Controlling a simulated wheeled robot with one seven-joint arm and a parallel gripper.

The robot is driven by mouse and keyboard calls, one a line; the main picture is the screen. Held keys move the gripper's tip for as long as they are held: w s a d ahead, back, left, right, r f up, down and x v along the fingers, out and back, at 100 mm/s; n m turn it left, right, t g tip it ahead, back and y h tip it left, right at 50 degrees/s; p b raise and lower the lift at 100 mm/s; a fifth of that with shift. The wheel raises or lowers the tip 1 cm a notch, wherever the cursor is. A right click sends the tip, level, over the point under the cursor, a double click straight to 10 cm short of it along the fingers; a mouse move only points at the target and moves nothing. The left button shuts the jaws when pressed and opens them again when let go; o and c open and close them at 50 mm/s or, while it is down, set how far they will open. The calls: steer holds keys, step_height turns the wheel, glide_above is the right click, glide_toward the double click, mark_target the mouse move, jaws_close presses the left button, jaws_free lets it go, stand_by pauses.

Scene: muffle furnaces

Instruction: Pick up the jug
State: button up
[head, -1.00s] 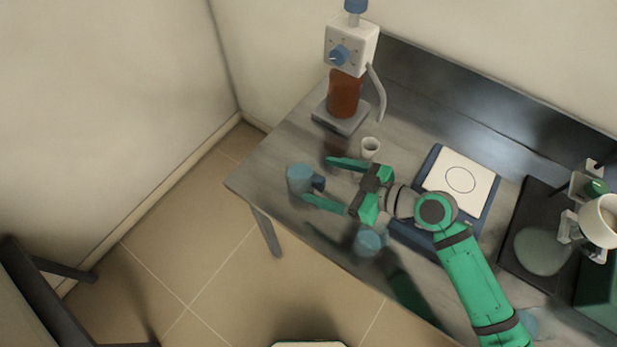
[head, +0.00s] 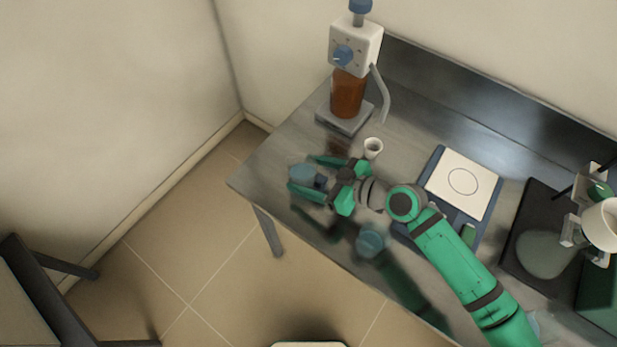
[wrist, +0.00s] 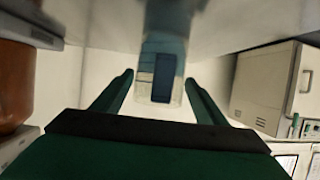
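The jug (head: 302,174) is a small blue vessel with a darker blue handle, upright near the left end of the table. In the wrist view the jug (wrist: 166,45) is straight ahead, its dark handle facing my gripper. My gripper (head: 306,175) is open, with one green finger on each side of the jug. In the wrist view, gaps show between both fingers and the jug. The fingers partly cover the jug in the head view.
A bottle-top dispenser with a brown bottle (head: 348,93) stands behind, with a small white cup (head: 373,148) near my gripper. Another blue round item (head: 370,241) is near the front edge. A flat plate device (head: 462,182) lies right. The table's left end (head: 240,180) is close.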

steer(key=c, duration=1.2)
steer(key=shift+r, duration=0.1)
